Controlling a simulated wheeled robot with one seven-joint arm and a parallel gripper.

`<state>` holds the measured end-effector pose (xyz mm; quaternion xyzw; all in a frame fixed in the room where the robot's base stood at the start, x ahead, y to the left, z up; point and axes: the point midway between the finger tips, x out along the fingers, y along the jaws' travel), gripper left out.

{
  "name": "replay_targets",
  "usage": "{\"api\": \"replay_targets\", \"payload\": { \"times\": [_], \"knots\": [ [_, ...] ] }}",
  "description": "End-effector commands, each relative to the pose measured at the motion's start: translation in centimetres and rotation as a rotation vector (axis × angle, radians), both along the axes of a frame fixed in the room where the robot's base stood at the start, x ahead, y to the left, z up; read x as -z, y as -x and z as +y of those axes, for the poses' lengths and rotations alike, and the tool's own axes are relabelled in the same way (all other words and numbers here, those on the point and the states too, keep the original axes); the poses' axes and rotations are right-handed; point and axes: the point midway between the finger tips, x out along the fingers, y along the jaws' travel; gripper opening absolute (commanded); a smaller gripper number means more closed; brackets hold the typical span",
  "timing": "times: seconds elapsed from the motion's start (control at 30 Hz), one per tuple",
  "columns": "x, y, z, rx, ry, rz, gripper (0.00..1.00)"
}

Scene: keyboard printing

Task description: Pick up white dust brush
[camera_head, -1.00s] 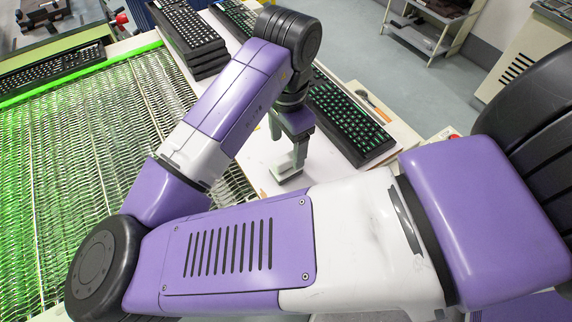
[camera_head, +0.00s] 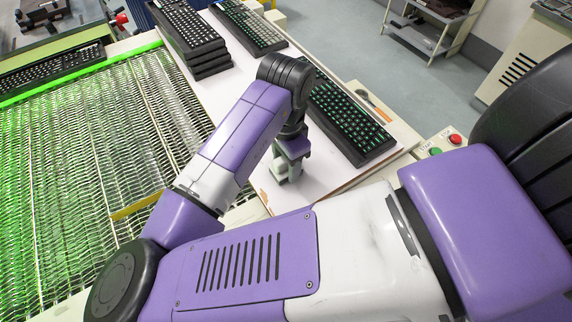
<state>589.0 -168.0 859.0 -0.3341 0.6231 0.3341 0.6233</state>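My gripper (camera_head: 287,172) points down close over the white work table, left of the near keyboard. A small pale thing (camera_head: 281,168) shows at its fingers. It may be the white dust brush, but it is too small and too covered to be sure. I cannot tell whether the fingers are open or closed on it. No other white brush can be made out; my arm covers part of the table.
A black keyboard with green-lit keys (camera_head: 345,120) lies right of my gripper, with an orange-handled tool (camera_head: 376,105) beyond it. Stacked keyboards (camera_head: 188,40) and another keyboard (camera_head: 248,26) lie farther back. A green-lit mesh conveyor (camera_head: 90,150) fills the left. Red and green buttons (camera_head: 445,143) stand at right.

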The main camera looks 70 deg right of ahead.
Motion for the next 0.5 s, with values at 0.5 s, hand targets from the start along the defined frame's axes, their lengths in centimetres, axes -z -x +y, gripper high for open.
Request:
{"api": "replay_targets", "payload": {
  "times": [0.5],
  "knots": [
    [-0.12, 0.00, -0.01, 0.000, 0.000, 0.000, 0.00]
  ]
}}
